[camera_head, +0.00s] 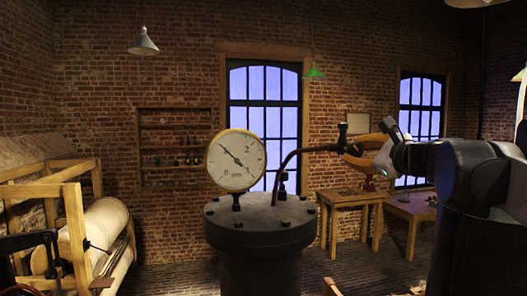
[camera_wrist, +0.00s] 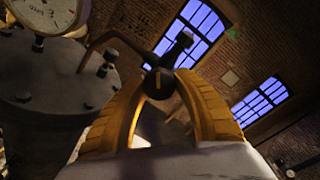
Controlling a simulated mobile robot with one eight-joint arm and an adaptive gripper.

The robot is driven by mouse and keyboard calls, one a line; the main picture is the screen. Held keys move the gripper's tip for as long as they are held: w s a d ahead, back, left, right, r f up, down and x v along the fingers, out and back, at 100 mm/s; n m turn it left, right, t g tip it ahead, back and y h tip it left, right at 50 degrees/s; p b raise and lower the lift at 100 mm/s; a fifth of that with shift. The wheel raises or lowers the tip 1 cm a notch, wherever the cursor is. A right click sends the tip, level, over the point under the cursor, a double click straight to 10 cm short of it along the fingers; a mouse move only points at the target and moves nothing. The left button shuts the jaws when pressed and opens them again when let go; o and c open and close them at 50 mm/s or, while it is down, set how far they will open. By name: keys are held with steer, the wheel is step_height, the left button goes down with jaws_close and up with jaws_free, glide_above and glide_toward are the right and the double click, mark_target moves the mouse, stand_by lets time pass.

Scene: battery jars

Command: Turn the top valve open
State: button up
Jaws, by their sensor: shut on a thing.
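The top valve (camera_head: 342,134) is a dark fitting at the end of a curved pipe (camera_head: 290,159) that rises from the lid of a dark metal vessel (camera_head: 262,213). Its dark stem or handle stands up in the head view. In the wrist view the round end of the valve (camera_wrist: 158,83) sits between the tips of my yellow fingers, with a dark bar reaching up behind it. My gripper (camera_head: 353,148) comes from the right and is shut on the valve. The fingers hide part of it.
A white dial gauge (camera_head: 236,160) stands on the vessel lid, left of the pipe. A second small dark fitting (camera_head: 282,189) stands on the lid. Wooden tables (camera_head: 350,199) are behind at the right. A wooden frame with a roller (camera_head: 100,234) is at the left.

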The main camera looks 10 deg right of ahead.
steer(key=n, duration=0.5)
steer(key=shift+r, duration=0.1)
steer(key=n+h, duration=0.1)
steer(key=n, duration=0.3)
steer(key=shift+n, duration=0.3)
steer(key=shift+r, duration=0.1)
stand_by(0.3)
steer(key=o, duration=1.2)
steer(key=s, duration=0.8)
steer(key=s+r, duration=0.1)
steer(key=s, duration=0.3)
steer(key=shift+d, duration=0.25)
